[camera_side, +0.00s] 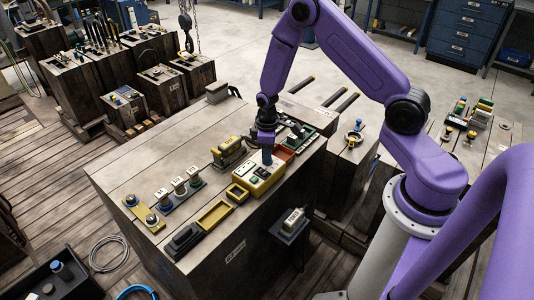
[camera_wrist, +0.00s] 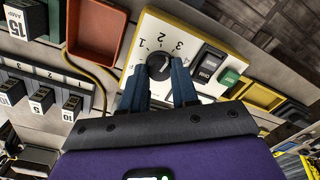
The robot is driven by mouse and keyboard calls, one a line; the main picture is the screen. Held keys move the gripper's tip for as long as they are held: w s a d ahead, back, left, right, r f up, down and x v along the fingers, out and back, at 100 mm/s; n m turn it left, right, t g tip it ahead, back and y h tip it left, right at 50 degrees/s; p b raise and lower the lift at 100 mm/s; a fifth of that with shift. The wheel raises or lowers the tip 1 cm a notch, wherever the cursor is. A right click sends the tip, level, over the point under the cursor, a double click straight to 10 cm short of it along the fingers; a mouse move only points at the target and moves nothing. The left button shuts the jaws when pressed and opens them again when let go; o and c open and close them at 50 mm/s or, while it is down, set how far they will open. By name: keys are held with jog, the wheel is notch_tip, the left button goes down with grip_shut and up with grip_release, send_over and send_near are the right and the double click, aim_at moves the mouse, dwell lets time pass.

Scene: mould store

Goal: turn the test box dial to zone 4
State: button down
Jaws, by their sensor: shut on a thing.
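The test box (camera_side: 256,180) is a yellow box with a pale top face, standing on the wooden bench in the side view. In the wrist view, its pale face (camera_wrist: 208,40) carries a round black dial (camera_wrist: 159,65) with the numerals 1, 2 and 3 readable around it. In the side view my gripper (camera_side: 267,158) reaches down to the box and hides the dial.
A red-orange tray (camera_wrist: 95,35) lies beside the box. A black switch (camera_wrist: 210,62) and a green button (camera_wrist: 230,77) sit on the box face close to the fingers.

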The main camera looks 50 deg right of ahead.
jog(key=m, duration=0.4)
jog(key=shift+m, duration=0.4)
jog(key=shift+s+m, duration=0.1)
jog(key=shift+m, duration=2.4)
jog(key=c, duration=0.8)
grip_release()
jog(key=shift+c, duration=0.2)
notch_tip(320, 180, up, 18)
jog(key=shift+d+f, duration=0.25)
